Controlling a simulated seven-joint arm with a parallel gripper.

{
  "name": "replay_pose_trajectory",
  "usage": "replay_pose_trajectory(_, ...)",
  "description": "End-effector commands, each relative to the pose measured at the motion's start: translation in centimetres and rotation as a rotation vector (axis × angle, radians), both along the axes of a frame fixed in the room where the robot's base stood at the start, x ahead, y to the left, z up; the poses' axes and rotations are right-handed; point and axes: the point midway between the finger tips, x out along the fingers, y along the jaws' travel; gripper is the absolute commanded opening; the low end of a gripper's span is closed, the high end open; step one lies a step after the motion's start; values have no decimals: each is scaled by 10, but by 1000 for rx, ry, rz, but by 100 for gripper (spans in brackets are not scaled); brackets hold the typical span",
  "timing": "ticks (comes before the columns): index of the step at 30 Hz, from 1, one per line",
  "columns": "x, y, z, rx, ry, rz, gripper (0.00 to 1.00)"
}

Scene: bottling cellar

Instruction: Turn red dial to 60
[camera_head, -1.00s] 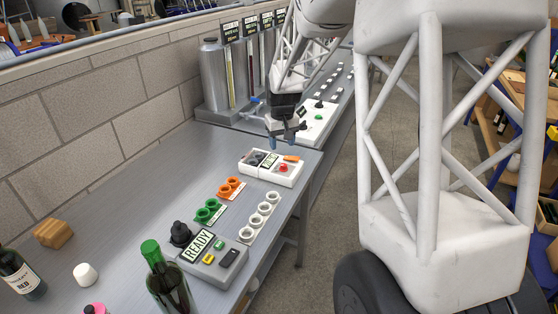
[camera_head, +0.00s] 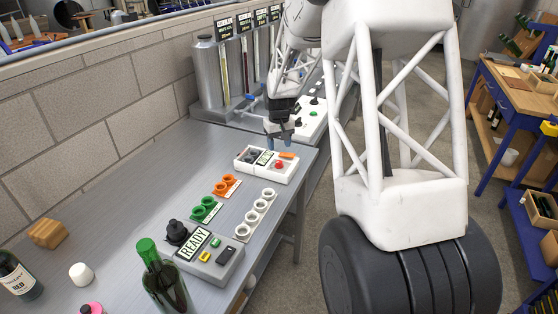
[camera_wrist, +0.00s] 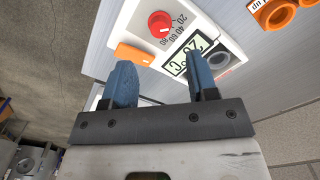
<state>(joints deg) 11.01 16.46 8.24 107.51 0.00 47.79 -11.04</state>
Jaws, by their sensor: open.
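The red dial (camera_wrist: 161,24) sits on a white control box (camera_head: 250,163), with a printed scale of 20, 40, 60 and a further number beside it in the wrist view. In the head view the dial (camera_head: 279,165) is small and its setting cannot be told. A display (camera_wrist: 187,58) on the box reads 20°C. An orange switch (camera_wrist: 134,54) is next to the dial. My gripper (camera_wrist: 166,82) is open and empty, its two blue fingers apart. It hangs above the far side of the box, off the dial. The gripper (camera_head: 282,143) also shows in the head view.
Orange rings (camera_head: 227,186), green rings (camera_head: 204,209) and white rings (camera_head: 261,205) stand nearer on the bench. A grey READY box (camera_head: 213,262) and a green-capped bottle (camera_head: 165,283) are at the front. Steel tanks (camera_head: 211,75) stand behind my gripper.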

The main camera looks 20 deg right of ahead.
Motion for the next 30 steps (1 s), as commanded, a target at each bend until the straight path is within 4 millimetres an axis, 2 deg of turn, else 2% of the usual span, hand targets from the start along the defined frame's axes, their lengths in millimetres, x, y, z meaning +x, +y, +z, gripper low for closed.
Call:
replay_pose_trajectory(5,0,0,-12,0,1,0,53)
replay_pose_trajectory(18,0,0,-62,1,-1,0,53)
replay_pose_trajectory(24,0,0,-73,1,-3,1,53)
replay_pose_trajectory(30,0,0,-75,1,-3,1,53)
